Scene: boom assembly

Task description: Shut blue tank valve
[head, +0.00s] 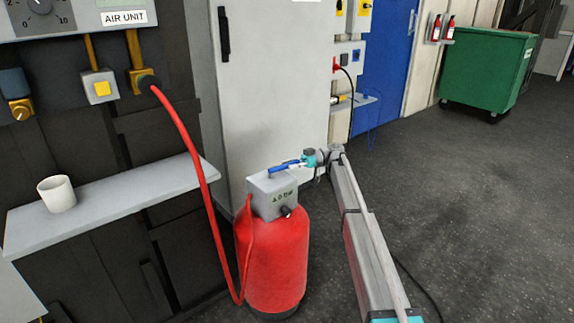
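A red tank (273,258) stands on the floor left of my arm. A blue valve handle (284,168) lies roughly level above that box and points to the right. My gripper (297,163) comes in from the right and is at the right end of the blue handle. It seems to meet or overlap the handle, but I cannot tell if it touches. The fingers are too small here to show whether they are open or shut.
A red hose (189,139) runs from the air unit (75,18) down to the tank. A white cup (56,193) stands on a grey shelf (120,203). A grey cabinet (275,80) is behind the tank. A green bin (487,72) stands far right. The floor (450,200) right of my arm is mostly clear.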

